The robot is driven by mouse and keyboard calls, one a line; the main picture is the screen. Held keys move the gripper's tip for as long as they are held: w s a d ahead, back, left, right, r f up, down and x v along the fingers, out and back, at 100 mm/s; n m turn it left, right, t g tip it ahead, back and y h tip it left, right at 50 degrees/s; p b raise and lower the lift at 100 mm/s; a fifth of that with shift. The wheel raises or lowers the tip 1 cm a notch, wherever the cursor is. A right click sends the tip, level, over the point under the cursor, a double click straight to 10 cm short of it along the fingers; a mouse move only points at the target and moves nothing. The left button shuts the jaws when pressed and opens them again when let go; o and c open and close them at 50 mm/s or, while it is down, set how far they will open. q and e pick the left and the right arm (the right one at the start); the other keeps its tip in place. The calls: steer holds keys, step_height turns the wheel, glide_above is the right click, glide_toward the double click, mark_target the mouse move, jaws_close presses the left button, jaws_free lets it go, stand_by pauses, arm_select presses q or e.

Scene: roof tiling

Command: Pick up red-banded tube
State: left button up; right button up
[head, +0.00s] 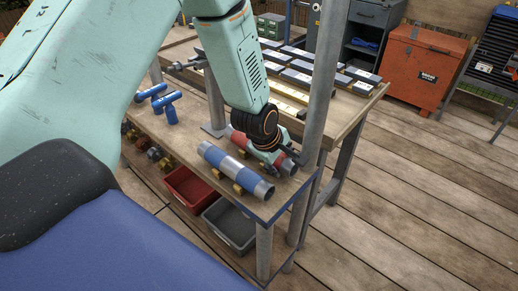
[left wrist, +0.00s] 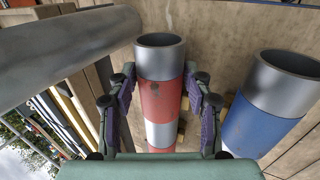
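The red-banded tube (left wrist: 160,103), grey with red and white bands, lies on the workbench. In the head view the red-banded tube (head: 289,166) is partly hidden by my left gripper (head: 272,154). In the left wrist view the open fingers of my left gripper (left wrist: 163,108) stand on either side of the tube, with narrow gaps between the pads and the tube. My right gripper is in neither view.
A blue-banded tube (head: 236,172) lies beside the red one on yellow supports. A grey post (head: 318,95) rises close to the gripper. Blue T-shaped fittings (head: 170,106) lie farther left. A red bin (head: 190,188) and a grey bin (head: 231,224) sit below the bench.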

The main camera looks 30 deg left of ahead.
arm_select(q)
steer(key=shift+d+r, duration=0.1)
steer(key=shift+d, duration=0.05)
steer(key=c, duration=0.3)
jaws_close()
steer(key=shift+r, duration=0.25)
step_height(320, 180, up, 7)
steer(key=shift+r+p, duration=0.15)
steer(key=shift+p, duration=1.1)
steer(key=s+a+p, duration=0.2)
steer(key=s+p, duration=0.4)
steer(key=s, duration=1.2)
steer(key=shift+a+f+p, duration=0.35)
steer(key=shift+w, duration=0.1)
